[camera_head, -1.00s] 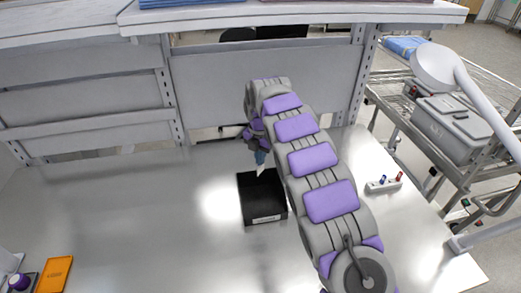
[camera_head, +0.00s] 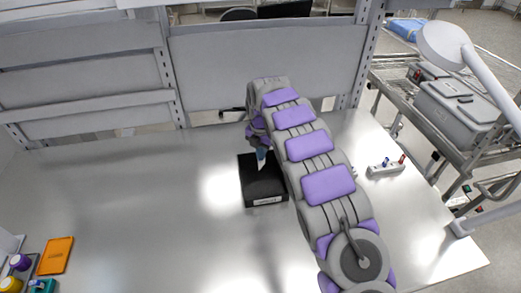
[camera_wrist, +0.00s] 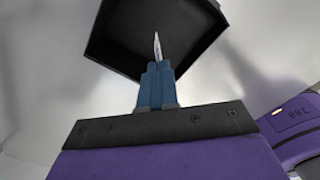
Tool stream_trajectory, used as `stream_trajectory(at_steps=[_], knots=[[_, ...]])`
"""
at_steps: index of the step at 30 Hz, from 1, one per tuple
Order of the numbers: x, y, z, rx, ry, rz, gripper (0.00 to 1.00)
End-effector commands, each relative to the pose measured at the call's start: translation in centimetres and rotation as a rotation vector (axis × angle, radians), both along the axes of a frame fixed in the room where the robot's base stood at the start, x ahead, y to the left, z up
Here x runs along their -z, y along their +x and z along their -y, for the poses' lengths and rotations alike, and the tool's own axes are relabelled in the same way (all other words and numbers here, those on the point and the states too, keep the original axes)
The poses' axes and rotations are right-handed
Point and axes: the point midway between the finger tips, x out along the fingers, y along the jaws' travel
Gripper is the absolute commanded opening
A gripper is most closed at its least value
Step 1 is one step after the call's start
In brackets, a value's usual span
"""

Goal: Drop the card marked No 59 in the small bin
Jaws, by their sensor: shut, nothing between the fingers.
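The small black bin (camera_head: 250,190) stands open on the bench, with a white label on its front. My gripper (camera_head: 261,156) is above its far part, pointing down. In the wrist view the blue fingers (camera_wrist: 157,70) are closed together in front of the bin's dark inside (camera_wrist: 125,30).
An orange booklet (camera_head: 56,255) and small coloured items (camera_head: 20,262) lie at the left front. A white holder with small bottles (camera_head: 386,167) stands right of my arm. A lamp arm (camera_head: 490,85) and a cart with a grey box (camera_head: 455,110) are at the right. The bench middle is clear.

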Motion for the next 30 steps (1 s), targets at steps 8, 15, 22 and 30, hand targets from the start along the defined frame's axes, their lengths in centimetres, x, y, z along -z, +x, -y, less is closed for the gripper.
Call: stream_trajectory(at_steps=[8, 15, 22, 30], knots=[[0.21, 0.0, -0.01, 0.0, 0.0, 0.0, 0.0], [0.21, 0.0, -0.01, 0.0, 0.0, 0.0, 0.18], [0.21, 0.0, -0.01, 0.0, 0.0, 0.0, 0.3], [0.21, 0.0, -0.04, 0.0, 0.0, 0.0, 0.5]])
